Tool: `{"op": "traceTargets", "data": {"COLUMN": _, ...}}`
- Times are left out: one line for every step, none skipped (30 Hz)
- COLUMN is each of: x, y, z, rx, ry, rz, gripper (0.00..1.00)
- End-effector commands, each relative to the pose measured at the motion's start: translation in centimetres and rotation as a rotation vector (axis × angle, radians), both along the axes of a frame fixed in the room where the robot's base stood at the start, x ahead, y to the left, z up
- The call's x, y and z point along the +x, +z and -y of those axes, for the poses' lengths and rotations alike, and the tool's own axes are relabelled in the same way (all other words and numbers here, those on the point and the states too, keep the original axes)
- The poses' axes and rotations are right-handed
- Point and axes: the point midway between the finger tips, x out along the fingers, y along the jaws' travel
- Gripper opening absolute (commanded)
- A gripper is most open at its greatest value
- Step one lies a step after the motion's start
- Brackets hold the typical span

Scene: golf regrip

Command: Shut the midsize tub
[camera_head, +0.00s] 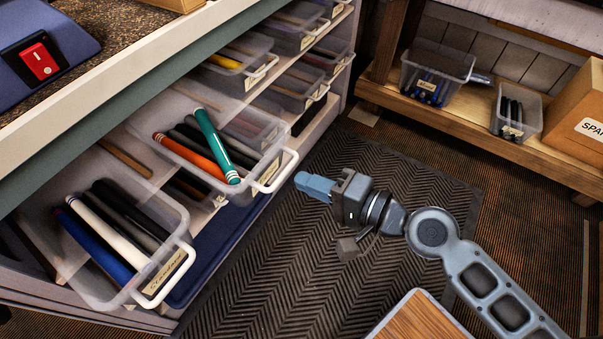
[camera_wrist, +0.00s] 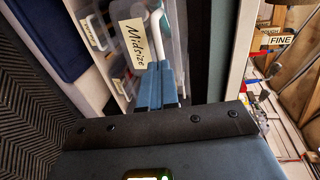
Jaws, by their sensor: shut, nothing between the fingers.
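The midsize tub (camera_head: 246,191) is a clear tub pulled out from the shelf unit, with a white handle (camera_head: 282,171). It holds dark, orange and teal grips, and the teal grip (camera_head: 216,146) lies tilted across its rim. In the wrist view its "Midsize" label (camera_wrist: 133,43) faces me, beside the handle (camera_wrist: 166,30). My gripper (camera_head: 299,181) is shut and empty just in front of the handle. Its blue fingers (camera_wrist: 160,66) also show in the wrist view, overlapping the handle's end; I cannot tell whether they touch.
The "Standard" tub (camera_head: 113,290), with white, blue and dark grips, also sticks out at the near left. Other tubs (camera_head: 238,78) sit farther along the unit. A low wooden shelf (camera_head: 460,120) bears two tubs and a box. The dark floor mat (camera_head: 270,270) is clear around my gripper.

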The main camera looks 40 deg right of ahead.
Motion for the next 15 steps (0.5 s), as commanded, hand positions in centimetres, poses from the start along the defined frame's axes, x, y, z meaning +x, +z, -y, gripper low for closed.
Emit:
{"op": "traceTargets", "data": {"x": 0.6, "y": 0.0, "z": -0.2, "rx": 0.001, "ry": 0.001, "rz": 0.002, "gripper": 0.00}}
{"op": "traceTargets", "data": {"x": 0.9, "y": -0.1, "z": -0.3, "rx": -0.001, "ry": 0.000, "rz": 0.001, "gripper": 0.00}}
{"op": "traceTargets", "data": {"x": 1.2, "y": -0.2, "z": -0.4, "rx": -0.001, "ry": 0.000, "rz": 0.001, "gripper": 0.00}}
{"op": "traceTargets", "data": {"x": 1.4, "y": -0.2, "z": -0.5, "rx": -0.001, "ry": 0.000, "rz": 0.001, "gripper": 0.00}}
{"op": "traceTargets", "data": {"x": 1.5, "y": -0.2, "z": -0.5, "rx": -0.001, "ry": 0.000, "rz": 0.001, "gripper": 0.00}}
{"op": "traceTargets", "data": {"x": 1.7, "y": -0.3, "z": -0.5, "rx": -0.001, "ry": 0.000, "rz": 0.001, "gripper": 0.00}}
{"op": "traceTargets", "data": {"x": 1.8, "y": -0.3, "z": -0.6, "rx": 0.000, "ry": 0.000, "rz": 0.000, "gripper": 0.00}}
{"op": "traceTargets", "data": {"x": 1.8, "y": -0.4, "z": -0.6, "rx": 0.000, "ry": 0.000, "rz": 0.000, "gripper": 0.00}}
{"op": "traceTargets", "data": {"x": 1.9, "y": -0.4, "z": -0.6, "rx": -0.001, "ry": 0.000, "rz": 0.000, "gripper": 0.00}}
{"op": "traceTargets", "data": {"x": 1.9, "y": -0.4, "z": -0.6, "rx": -0.001, "ry": -0.001, "rz": 0.000, "gripper": 0.00}}
{"op": "traceTargets", "data": {"x": 1.9, "y": -0.4, "z": -0.6, "rx": -0.001, "ry": -0.001, "rz": 0.000, "gripper": 0.00}}
{"op": "traceTargets", "data": {"x": 1.9, "y": -0.4, "z": -0.6, "rx": -0.001, "ry": -0.001, "rz": 0.000, "gripper": 0.00}}
{"op": "traceTargets", "data": {"x": 1.9, "y": -0.4, "z": -0.6, "rx": -0.001, "ry": -0.001, "rz": 0.000, "gripper": 0.00}}
{"op": "traceTargets", "data": {"x": 1.9, "y": -0.4, "z": -0.6, "rx": -0.001, "ry": -0.001, "rz": 0.000, "gripper": 0.00}}
{"op": "traceTargets", "data": {"x": 1.9, "y": -0.4, "z": -0.6, "rx": -0.001, "ry": -0.001, "rz": 0.000, "gripper": 0.00}}
